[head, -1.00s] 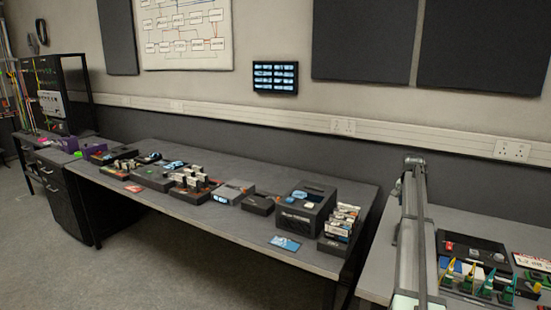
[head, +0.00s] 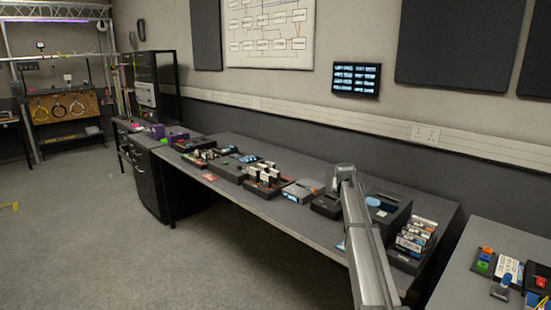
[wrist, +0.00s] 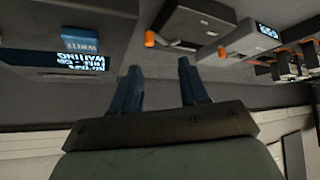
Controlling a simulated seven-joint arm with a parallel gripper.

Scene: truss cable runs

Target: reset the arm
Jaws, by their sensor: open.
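My gripper (wrist: 158,76) shows in the wrist view with its two dark blue fingers apart and nothing between them. It is clear of the desk items, which appear beyond the fingers along the top of that view. In the head view my arm rises from the bottom edge in front of the long desk (head: 225,178). My gripper cannot be made out there.
The desk holds several small devices, card racks and a dark box (head: 390,207) close behind my arm. A second desk (head: 465,255) with small coloured parts stands at right.

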